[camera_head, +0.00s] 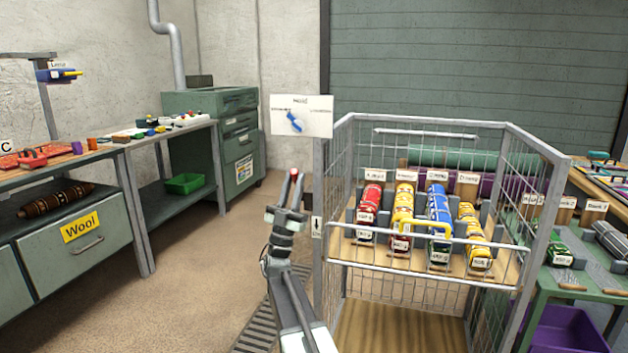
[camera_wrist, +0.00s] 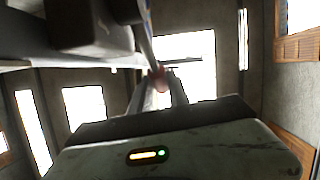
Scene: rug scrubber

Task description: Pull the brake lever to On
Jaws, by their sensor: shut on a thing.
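My gripper (camera_head: 291,192) is in the middle of the head view, beside the left front post of the wire cage cart (camera_head: 432,255). A small red knob (camera_head: 294,172) shows at its fingertips. In the wrist view, a thin grey rod with a reddish end, which looks like the brake lever (camera_wrist: 157,73), runs down between the two fingers (camera_wrist: 157,90). My gripper is shut on it. Most of the lever and its pivot are hidden. A white sign (camera_head: 302,103) with a blue pointer (camera_head: 296,123) is above my gripper; its small print is too blurred to read surely.
The cart shelf holds several red, yellow and blue rolls (camera_head: 439,210). A workbench (camera_head: 150,131) and a green cabinet (camera_head: 236,125) stand at left. A green table (camera_head: 590,285) stands at right. The brown floor (camera_head: 205,260) left of my arm is clear.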

